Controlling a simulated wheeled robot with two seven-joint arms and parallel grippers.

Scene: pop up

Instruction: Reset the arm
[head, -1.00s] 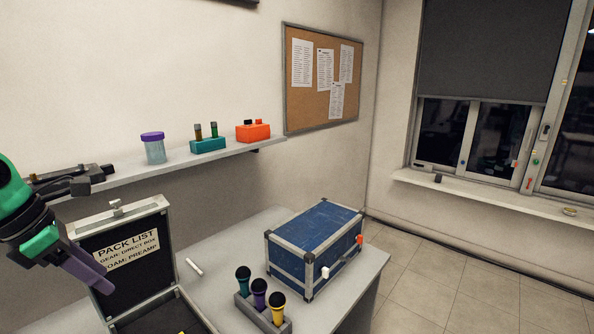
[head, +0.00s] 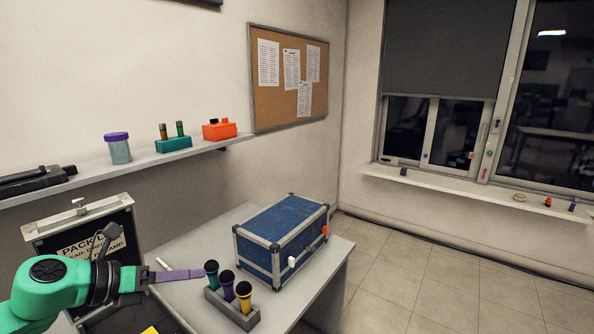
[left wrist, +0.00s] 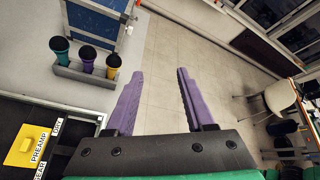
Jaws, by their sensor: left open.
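My left arm comes in from the left in the head view, with its gripper (head: 178,275) in front of the table and near the microphones. In the left wrist view the two purple fingers of the left gripper (left wrist: 158,100) stand apart with only floor showing between them. The gripper is open and empty. The right gripper is in neither view.
A blue case (head: 282,238) sits on the table beside a grey rack (head: 232,310) of three microphones. An open black case (head: 85,225) with a pack list stands left, partly hidden by my arm. A wall shelf (head: 130,172) holds several items.

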